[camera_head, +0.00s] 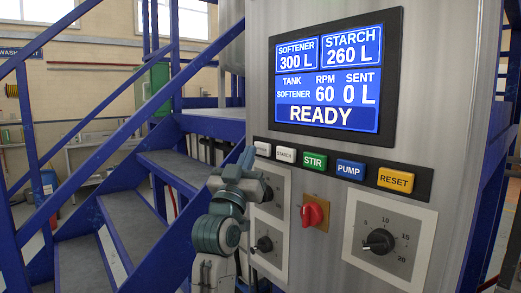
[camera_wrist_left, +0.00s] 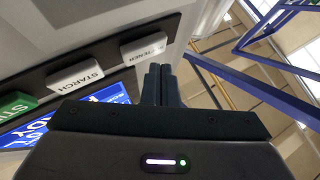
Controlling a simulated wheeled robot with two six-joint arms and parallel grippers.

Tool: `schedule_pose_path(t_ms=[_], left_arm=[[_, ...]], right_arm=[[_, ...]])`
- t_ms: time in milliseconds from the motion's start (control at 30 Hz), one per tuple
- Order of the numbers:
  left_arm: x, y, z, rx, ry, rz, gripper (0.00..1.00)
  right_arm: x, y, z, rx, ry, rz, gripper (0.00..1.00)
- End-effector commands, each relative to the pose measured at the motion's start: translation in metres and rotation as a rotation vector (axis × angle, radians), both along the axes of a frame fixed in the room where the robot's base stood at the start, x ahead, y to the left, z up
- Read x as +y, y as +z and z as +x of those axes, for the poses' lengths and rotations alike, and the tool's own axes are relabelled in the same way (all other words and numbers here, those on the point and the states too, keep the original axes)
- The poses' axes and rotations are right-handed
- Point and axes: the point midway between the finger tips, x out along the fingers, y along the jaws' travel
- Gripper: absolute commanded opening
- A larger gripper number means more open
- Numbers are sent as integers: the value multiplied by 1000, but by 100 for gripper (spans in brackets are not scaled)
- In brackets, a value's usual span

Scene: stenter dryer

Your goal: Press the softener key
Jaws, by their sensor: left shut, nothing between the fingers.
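The white softener key (camera_head: 262,148) is the leftmost key in the row under the display. In the left wrist view the softener key (camera_wrist_left: 144,48), its label partly legible, lies just beyond the fingertips and slightly left of them. My left gripper (camera_head: 248,154) is shut and empty, with its tips just left of the key in the head view. In the left wrist view the shut fingers (camera_wrist_left: 160,72) point toward the panel edge near the key. I cannot tell whether they touch it. My right gripper is not in view.
Beside it sit the white starch key (camera_head: 286,155), green STIR key (camera_head: 314,161), blue PUMP key (camera_head: 351,169) and yellow RESET key (camera_head: 396,180). The display (camera_head: 328,81) reads READY, sent 0 L. A red knob (camera_head: 315,212) and black dials are below. Blue-railed stairs (camera_head: 125,215) stand left.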

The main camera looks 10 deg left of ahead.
Motion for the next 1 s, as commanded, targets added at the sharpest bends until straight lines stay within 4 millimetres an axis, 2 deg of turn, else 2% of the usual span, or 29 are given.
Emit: schedule_pose_path(t_ms=[167,600,1000], left_arm=[[3,1,-3,-1,1,0,0],[28,1,-36,-1,1,1,0],[31,0,-40,0,0,0,0]], right_arm=[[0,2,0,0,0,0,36],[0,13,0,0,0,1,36],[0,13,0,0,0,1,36]])
